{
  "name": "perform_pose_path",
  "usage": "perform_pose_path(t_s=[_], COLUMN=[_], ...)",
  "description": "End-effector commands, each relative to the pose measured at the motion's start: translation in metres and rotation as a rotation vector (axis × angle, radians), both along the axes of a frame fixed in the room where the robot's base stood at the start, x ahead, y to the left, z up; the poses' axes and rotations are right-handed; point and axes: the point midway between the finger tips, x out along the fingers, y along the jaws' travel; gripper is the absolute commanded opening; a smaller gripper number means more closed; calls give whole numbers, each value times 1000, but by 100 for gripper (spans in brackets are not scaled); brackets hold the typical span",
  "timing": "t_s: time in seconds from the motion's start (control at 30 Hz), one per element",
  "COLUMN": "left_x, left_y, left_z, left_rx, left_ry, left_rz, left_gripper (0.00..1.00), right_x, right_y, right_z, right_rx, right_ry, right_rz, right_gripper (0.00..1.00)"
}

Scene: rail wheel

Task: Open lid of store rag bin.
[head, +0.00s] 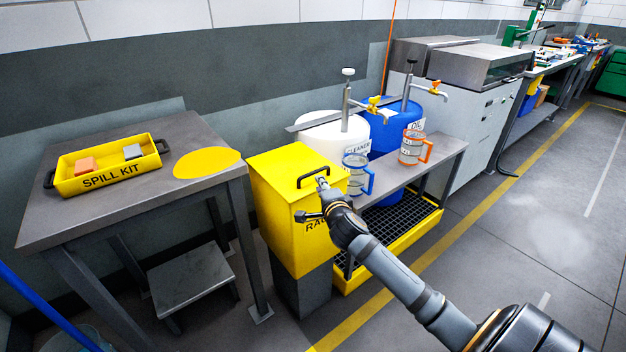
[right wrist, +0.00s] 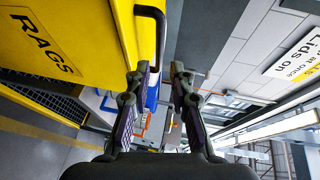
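The rag bin (head: 290,225) is a yellow box with "RAGS" lettering on its front, standing on a dark grey base. Its yellow lid (head: 285,168) is closed, with a black bar handle (head: 313,167) on top. My right gripper (head: 312,200) is at the bin's front upper edge, just in front of the handle. In the right wrist view my right gripper (right wrist: 160,75) is open, with its fingers apart and nothing clearly held. The black handle (right wrist: 159,40) shows there just beyond the fingertips, near the left finger; contact cannot be told. My left gripper is not in view.
A workbench (head: 120,205) with a yellow spill kit tray (head: 108,172) stands left of the bin. Right of it, a blue mug (head: 358,178) and an orange-handled mug (head: 412,148) sit on a grey bench. Floor is clear at the right.

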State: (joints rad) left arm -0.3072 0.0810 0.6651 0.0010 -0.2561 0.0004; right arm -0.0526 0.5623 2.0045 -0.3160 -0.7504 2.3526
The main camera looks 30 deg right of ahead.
Motion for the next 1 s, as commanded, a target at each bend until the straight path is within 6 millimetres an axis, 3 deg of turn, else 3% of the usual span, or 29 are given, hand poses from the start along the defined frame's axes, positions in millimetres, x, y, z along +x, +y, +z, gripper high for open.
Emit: perform_pose_path(t_s=[0.5,0.87,1.0], left_x=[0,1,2], left_y=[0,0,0], left_z=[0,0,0], left_rx=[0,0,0], left_ry=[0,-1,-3], left_rz=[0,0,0], left_gripper=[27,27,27], right_x=[86,94,94], right_y=[-30,-32,-32], right_z=[-17,-19,-19], right_rx=[1,0,0], right_ry=[2,2,2], right_rz=[1,3,2], right_gripper=[22,22,6])
